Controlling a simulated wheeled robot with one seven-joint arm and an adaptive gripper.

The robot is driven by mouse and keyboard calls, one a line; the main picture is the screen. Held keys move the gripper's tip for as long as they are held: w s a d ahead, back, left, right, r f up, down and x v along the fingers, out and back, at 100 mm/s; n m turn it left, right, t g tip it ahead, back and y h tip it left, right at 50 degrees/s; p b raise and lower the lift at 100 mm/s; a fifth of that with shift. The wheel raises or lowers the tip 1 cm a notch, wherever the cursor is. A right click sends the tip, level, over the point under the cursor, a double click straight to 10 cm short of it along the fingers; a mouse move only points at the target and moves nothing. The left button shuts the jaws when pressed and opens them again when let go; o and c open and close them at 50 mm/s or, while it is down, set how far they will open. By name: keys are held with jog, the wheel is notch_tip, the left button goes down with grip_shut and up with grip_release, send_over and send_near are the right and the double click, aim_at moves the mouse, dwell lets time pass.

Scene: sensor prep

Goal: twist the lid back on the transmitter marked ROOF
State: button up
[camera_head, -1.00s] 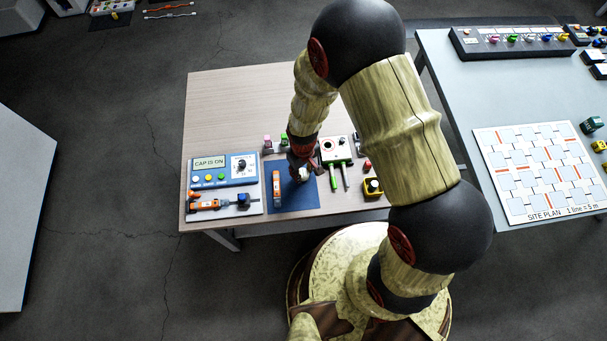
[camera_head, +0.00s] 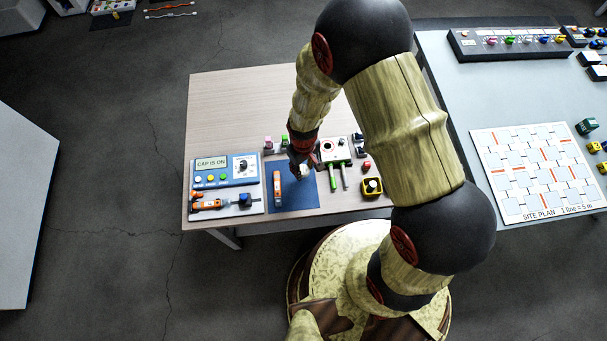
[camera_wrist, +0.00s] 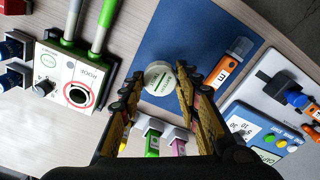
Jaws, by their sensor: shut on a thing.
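The white transmitter marked ROOF (camera_wrist: 70,72) shows in the wrist view at the left, with a round dark opening ringed in red. It also shows in the head view (camera_head: 341,156), just right of the blue mat (camera_head: 290,204). My gripper (camera_wrist: 161,80) is shut on a round white lid (camera_wrist: 158,76) with green lettering. The lid is over the blue mat, apart from the transmitter's opening. Whether it touches the mat I cannot tell. In the head view my gripper (camera_head: 303,169) covers part of the lid.
An orange tool (camera_head: 277,188) lies on the mat. A blue box (camera_head: 225,172) reading CAP IS ON stands at the left, with an orange tool on a white plate before it. A yellow button box (camera_head: 372,187) is at the right. The table's back is clear.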

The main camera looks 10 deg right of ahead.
aim_at(328, 142)
jog(key=w+d+m, duration=0.1)
jog(key=w+d, duration=0.1)
jog(key=w+d+r, duration=0.1)
jog(key=w+d, duration=0.1)
jog(key=w+d+r+m, duration=0.1)
jog(key=w+d, duration=0.1)
jog(key=d, duration=0.1)
jog(key=shift+r+m+p, duration=0.25)
jog(key=shift+m+p, duration=0.05)
jog(key=shift+p, duration=0.1)
jog(key=shift+w+d+f+m+b, duration=0.3)
jog(key=shift+w+d+m+b, duration=0.3)
jog(key=shift+w+d+m, duration=0.2)
jog(key=shift+w+d+f+m+b, duration=0.25)
jog(key=shift+w+d+m+b, duration=0.4)
jog(key=shift+d+m, duration=0.25)
jog(key=shift+f+b, duration=0.5)
jog(key=shift+f, duration=0.55)
dwell(1.3)
jog(key=o, duration=0.9)
jog(key=shift+o, duration=1.4)
jog(key=shift+r+p, duration=0.45)
jog(key=shift+r, duration=0.2)
